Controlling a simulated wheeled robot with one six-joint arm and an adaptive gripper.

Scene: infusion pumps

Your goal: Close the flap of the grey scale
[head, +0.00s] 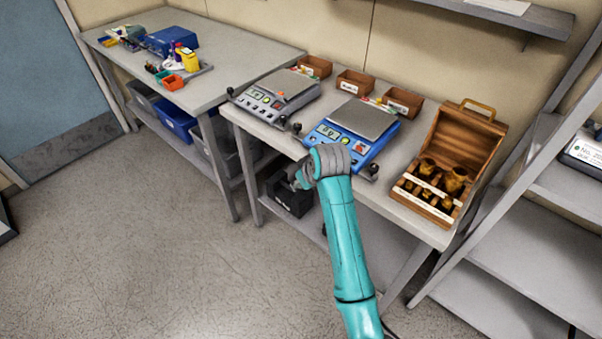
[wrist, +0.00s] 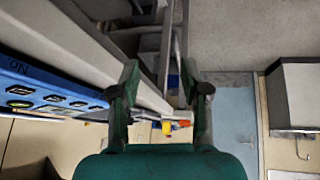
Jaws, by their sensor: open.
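The grey scale (head: 262,103) stands on the middle bench, left of the blue scale (head: 337,145). It has a flat weighing plate (head: 287,83), a sloped front panel with buttons, and dark knobs at its corners. I cannot clearly make out its flap or how far it stands open. My gripper (head: 299,177) is in front of the bench edge, lower right of the grey scale and apart from it. In the wrist view my gripper (wrist: 160,76) has its two fingers spread with nothing between them. A blue panel with dark buttons (wrist: 48,97) shows at left there, likely the blue scale.
A wooden case (head: 455,150) with brass weights stands open right of the blue scale. Small brown boxes (head: 355,83) line the wall behind the scales. A black bin (head: 288,197) sits on the lower shelf. The floor (head: 150,240) at left is clear.

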